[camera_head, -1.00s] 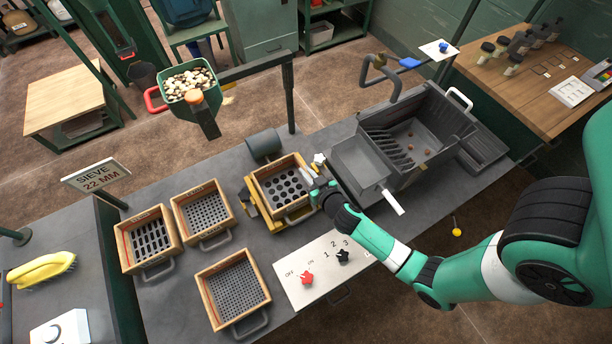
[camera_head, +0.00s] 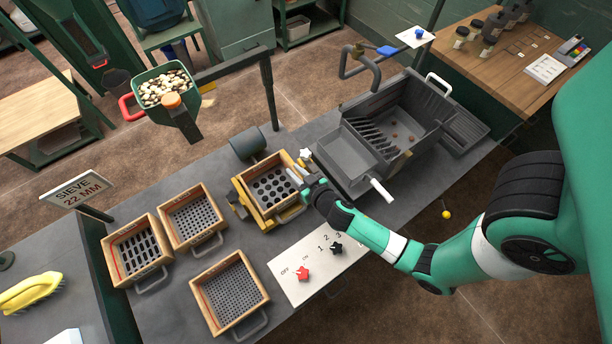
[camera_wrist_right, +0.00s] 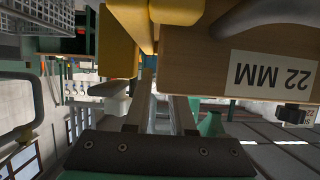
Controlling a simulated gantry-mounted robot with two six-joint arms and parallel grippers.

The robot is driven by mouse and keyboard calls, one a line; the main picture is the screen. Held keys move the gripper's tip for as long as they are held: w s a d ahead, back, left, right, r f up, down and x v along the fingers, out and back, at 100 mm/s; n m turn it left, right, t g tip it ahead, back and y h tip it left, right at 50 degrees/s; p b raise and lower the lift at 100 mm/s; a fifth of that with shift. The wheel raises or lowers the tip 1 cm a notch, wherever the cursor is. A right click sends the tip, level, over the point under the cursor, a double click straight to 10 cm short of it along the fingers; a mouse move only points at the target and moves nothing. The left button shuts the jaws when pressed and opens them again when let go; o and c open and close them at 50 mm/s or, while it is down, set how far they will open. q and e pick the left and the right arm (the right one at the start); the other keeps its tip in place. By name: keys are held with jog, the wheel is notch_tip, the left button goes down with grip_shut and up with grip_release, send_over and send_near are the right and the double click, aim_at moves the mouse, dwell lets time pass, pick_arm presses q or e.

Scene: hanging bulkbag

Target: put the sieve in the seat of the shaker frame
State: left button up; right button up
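The 22 mm sieve (camera_head: 271,206), a wooden box with large round holes, sits within the yellow shaker frame (camera_head: 240,202). I cannot tell whether it is fully down. Its 22 MM label shows upside down in the right wrist view on the wooden sieve wall (camera_wrist_right: 205,50). The yellow frame (camera_wrist_right: 118,45) is beside it there. My right gripper (camera_head: 297,174) is at the frame's right corner, just below a white star knob (camera_head: 305,154). In the wrist view, its fingers (camera_wrist_right: 162,95) are parted with nothing seen between them. My left gripper is out of view.
Three other wooden sieves (camera_head: 230,292) stand left of the frame. A sign (camera_head: 77,189) reads SIEVE 22 MM. A control panel (camera_head: 310,262) lies in front, and a grey bin with a chute (camera_head: 405,125) stands right. A green hopper of stones (camera_head: 165,90) hangs behind.

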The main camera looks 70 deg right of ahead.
jog(key=v, duration=1)
jog(key=shift+s+b, duration=0.25)
jog(key=shift+b, duration=0.1)
jog(key=shift+r, duration=0.15)
